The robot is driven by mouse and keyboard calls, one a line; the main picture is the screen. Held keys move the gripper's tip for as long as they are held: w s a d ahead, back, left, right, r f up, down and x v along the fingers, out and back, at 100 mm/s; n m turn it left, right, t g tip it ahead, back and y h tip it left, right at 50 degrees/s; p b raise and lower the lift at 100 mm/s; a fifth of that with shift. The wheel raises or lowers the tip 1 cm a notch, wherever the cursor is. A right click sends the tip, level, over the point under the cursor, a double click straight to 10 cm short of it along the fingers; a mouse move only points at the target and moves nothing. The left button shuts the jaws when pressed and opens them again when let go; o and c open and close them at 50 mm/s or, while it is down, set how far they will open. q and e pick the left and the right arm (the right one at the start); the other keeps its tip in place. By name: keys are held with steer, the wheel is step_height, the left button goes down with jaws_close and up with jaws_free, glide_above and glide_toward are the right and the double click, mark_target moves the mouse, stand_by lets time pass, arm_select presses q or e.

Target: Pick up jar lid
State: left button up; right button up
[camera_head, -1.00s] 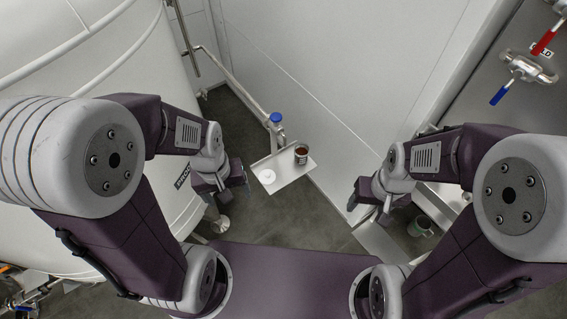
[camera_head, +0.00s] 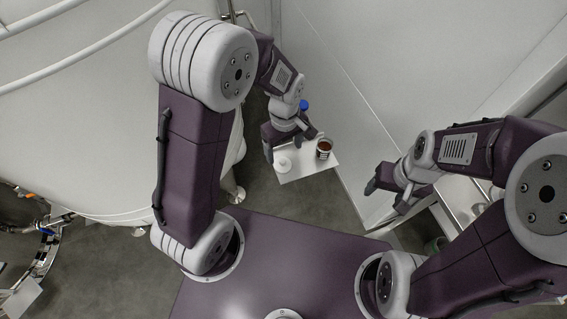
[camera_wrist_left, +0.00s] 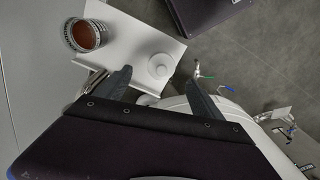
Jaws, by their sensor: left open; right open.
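The white round jar lid (camera_head: 283,164) lies on the left part of a small white shelf (camera_head: 306,171). It also shows in the left wrist view (camera_wrist_left: 160,66), with a raised middle. An open jar with reddish-brown contents (camera_head: 323,149) stands on the same shelf, to the right of the lid; it also shows in the left wrist view (camera_wrist_left: 88,34). My left gripper (camera_head: 284,154) is open and empty, its fingers pointing towards the shelf close to the lid. My right gripper (camera_head: 384,196) is open and empty, away to the right.
A large white tank (camera_head: 110,110) stands on the left and a pale wall (camera_head: 370,80) on the right. A green-rimmed container (camera_head: 436,245) is partly hidden near my right arm.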

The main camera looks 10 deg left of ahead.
mark_target(283, 162)
arm_select(q)
steer(key=shift+s+a+f, duration=0.15)
steer(key=shift+s+f, duration=0.15)
steer(key=shift+f, duration=0.1)
step_height(283, 162, down, 6)
steer(key=shift+w+r+b, duration=0.1)
steer(key=shift+r+b, duration=0.15)
steer(key=shift+b, duration=0.25)
steer(key=shift+f, duration=0.4)
arm_select(e)
steer(key=shift+s+a+f, duration=0.1)
steer(key=shift+s+f, duration=0.1)
steer(key=shift+f, duration=0.3)
arm_select(q)
steer(key=shift+c, duration=0.4)
steer(key=c, duration=1.3)
steer(key=shift+r, duration=0.15)
